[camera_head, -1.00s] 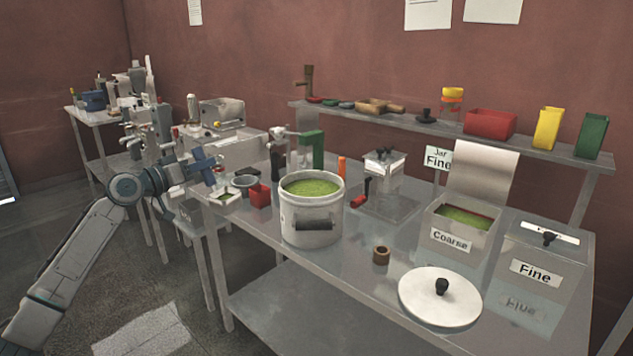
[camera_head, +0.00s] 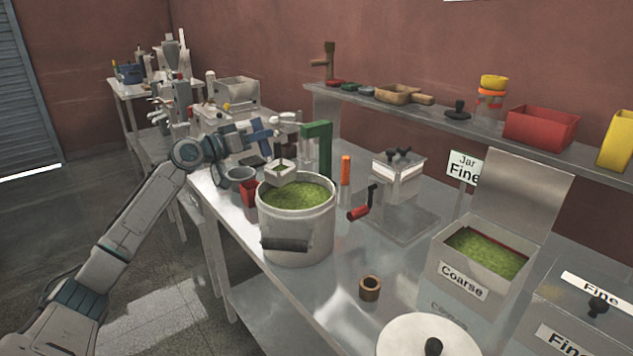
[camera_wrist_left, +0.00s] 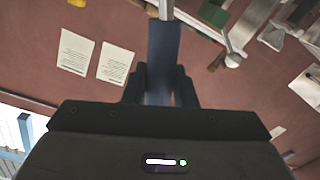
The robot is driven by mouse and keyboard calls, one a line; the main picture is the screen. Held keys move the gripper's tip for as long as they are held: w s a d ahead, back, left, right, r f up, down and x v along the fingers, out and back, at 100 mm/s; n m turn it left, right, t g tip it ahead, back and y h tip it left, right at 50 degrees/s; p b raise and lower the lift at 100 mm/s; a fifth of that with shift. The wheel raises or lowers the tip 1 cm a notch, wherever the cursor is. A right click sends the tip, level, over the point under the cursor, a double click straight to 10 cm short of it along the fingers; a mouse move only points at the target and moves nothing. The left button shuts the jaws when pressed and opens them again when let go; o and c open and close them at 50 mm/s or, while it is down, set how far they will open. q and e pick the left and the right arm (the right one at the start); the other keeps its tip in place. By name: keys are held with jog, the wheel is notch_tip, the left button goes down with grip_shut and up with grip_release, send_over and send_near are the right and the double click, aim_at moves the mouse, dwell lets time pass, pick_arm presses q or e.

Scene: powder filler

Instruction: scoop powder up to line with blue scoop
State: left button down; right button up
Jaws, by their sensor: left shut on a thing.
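The left gripper (camera_head: 240,140) is shut on the blue handle of the scoop (camera_head: 262,133). In the left wrist view the blue handle (camera_wrist_left: 163,50) stands between the two fingers, with a pale rod beyond it. The scoop's square white cup (camera_head: 281,174) is over the back-left rim of the large white pot, with a little green inside. I cannot tell whether it touches the rim. The pot (camera_head: 310,232) is open and nearly full of green powder (camera_head: 300,197). A fill line cannot be made out. The right gripper is out of view.
A red cup (camera_head: 249,194) and grey bowl (camera_head: 240,176) stand left of the pot. A green stand (camera_head: 320,145) and orange cylinder (camera_head: 346,170) are behind it. Right are a crank-handled box (camera_head: 398,178), a brown ring (camera_head: 370,288) and the open Coarse bin (camera_head: 462,280).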

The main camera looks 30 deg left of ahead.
pick_arm(q)
jog(key=shift+w+d+r, duration=0.1)
jog(key=shift+w, duration=0.15)
jog(key=r+m+p, duration=0.1)
jog(key=d+r+p, duration=0.1)
jog(key=p, duration=0.1)
jog(key=shift+s+d+r+m, duration=0.15)
jog(key=shift+d+m, duration=0.1)
jog(key=shift+m, duration=0.15)
jog(key=d+m+p, duration=0.1)
jog(key=d+f+m+p, duration=0.1)
jog(key=d+m+y+p, duration=0.1)
jog(key=shift+s+d+f+m+g, duration=0.2)
jog(key=shift+s+d+m+g, duration=0.05)
jog(key=shift+d+m+g, duration=0.15)
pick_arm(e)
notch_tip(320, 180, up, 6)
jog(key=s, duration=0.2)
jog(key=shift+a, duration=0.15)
